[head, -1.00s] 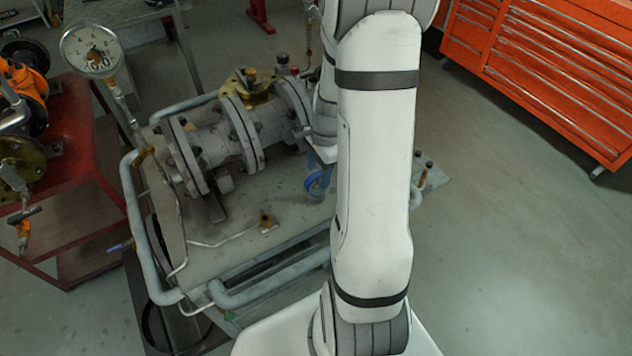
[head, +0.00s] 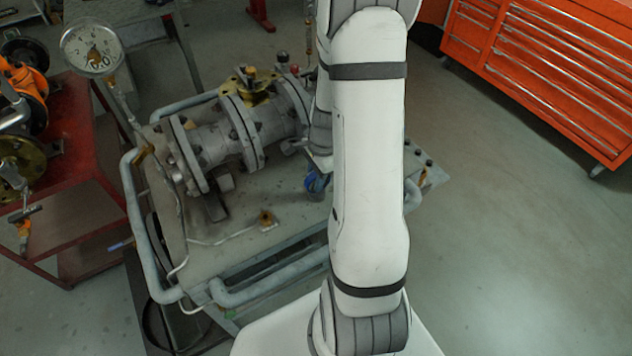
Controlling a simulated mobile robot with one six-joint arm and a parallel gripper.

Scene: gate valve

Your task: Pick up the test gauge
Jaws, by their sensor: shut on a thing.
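My gripper (head: 319,164) shows only in part beside the white arm, over the right side of the rig table. It is shut on a small blue round thing (head: 316,182), which looks like the test gauge. Its face is not readable and the fingertips are mostly hidden. I cannot tell how far the blue thing is above the table top. Another, larger dial gauge (head: 91,47) with a white face stands on a thin pipe at the upper left, far from my gripper.
The flanged grey valve body (head: 222,146) lies on the rig table (head: 205,262), just left of my gripper. Bent grey pipe rails (head: 139,225) run around the table. A red cart (head: 80,190) is at left, an orange tool cabinet (head: 540,70) at upper right. Floor at right is clear.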

